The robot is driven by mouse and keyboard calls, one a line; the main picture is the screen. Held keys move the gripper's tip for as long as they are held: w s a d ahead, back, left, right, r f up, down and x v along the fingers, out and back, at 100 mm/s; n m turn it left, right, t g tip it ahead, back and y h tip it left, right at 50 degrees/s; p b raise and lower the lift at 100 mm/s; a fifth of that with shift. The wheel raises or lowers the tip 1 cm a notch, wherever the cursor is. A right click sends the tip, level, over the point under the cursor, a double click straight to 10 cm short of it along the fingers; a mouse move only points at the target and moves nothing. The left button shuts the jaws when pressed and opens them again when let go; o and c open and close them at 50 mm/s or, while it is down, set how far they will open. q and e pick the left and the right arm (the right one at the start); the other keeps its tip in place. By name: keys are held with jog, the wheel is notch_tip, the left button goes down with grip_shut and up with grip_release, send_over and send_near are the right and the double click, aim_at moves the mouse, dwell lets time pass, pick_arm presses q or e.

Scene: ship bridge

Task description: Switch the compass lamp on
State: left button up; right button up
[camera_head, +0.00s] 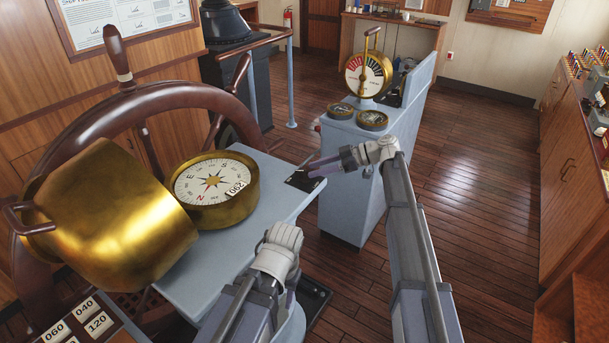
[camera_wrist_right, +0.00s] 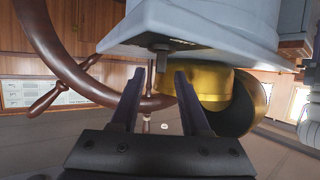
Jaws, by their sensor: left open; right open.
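The brass compass (camera_head: 214,188) with a white card sits on the grey-blue stand top (camera_head: 235,262). A large brass hood (camera_head: 115,220) is beside it on the left. A small dark switch plate (camera_head: 303,181) is at the stand's right corner. In the right wrist view a small dark lever (camera_wrist_right: 161,62) shows at the stand's edge. My right gripper (camera_head: 318,167) is open at the switch, its fingertips on either side of the lever in the wrist view; contact cannot be told. My left gripper (camera_head: 282,245) is low by the stand's front edge, its fingers mostly hidden.
The wooden steering wheel (camera_head: 150,100) stands behind the compass and hood. An engine telegraph (camera_head: 368,75) stands on a blue pedestal (camera_head: 345,190) beyond my right gripper. Number cards (camera_head: 84,309) lie at the lower left. The wooden floor (camera_head: 480,190) at right is open.

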aim_at(305, 171)
jog(key=b+x, duration=0.1)
jog(key=x, duration=0.3)
jog(key=shift+a+f, duration=0.1)
jog(key=shift+a, duration=0.05)
jog(key=shift+c, duration=0.2)
grip_shut()
